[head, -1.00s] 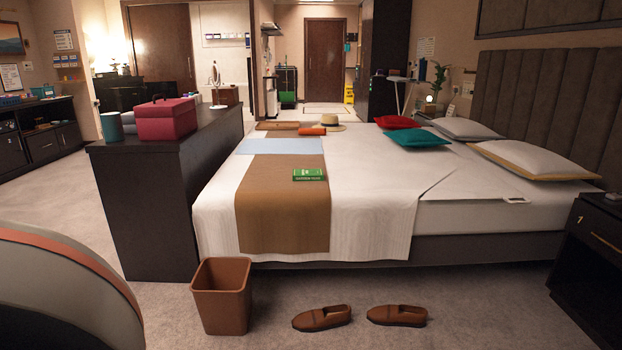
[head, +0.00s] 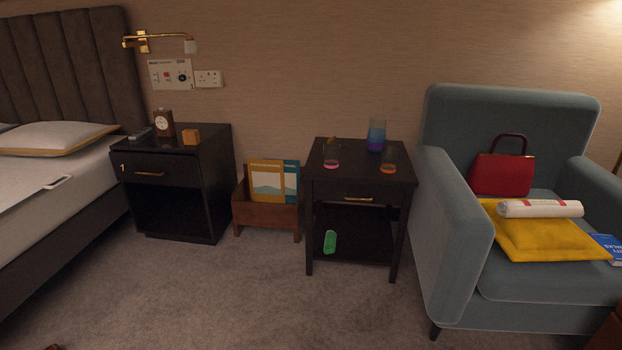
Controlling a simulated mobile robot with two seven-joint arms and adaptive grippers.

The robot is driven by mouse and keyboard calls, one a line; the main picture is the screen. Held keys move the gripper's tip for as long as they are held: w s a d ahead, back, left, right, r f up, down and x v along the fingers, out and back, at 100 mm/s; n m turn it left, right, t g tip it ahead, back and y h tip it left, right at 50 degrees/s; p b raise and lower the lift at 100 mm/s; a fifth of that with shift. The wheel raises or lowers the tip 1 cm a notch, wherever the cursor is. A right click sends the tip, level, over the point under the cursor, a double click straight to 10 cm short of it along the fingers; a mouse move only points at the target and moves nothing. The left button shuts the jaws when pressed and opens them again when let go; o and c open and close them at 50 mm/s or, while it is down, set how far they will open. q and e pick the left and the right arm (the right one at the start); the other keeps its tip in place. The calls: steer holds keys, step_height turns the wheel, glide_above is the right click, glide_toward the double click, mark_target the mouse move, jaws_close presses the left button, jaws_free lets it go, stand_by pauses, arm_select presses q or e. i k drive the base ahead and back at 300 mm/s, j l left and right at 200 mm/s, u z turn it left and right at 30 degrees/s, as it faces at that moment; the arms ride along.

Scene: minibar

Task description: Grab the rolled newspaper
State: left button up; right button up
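The rolled newspaper (head: 540,208) is a white roll with red bands. It lies on its side on a yellow cushion (head: 545,240) on the seat of a blue-grey armchair (head: 455,240), at the right of the head view. A red handbag (head: 502,172) stands on the seat just behind it. A blue book (head: 609,248) lies to the right of the cushion, partly cut off by the picture edge. Neither of my grippers shows in the head view.
A dark side table (head: 320,183) with several glasses on top stands left of the armchair, with a green object (head: 330,242) on its lower shelf. A wooden magazine rack (head: 266,216) and a nightstand (head: 215,190) are farther left, beside the bed (head: 60,215).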

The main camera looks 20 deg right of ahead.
mark_target(520, 209)
steer(key=z, duration=1.75)
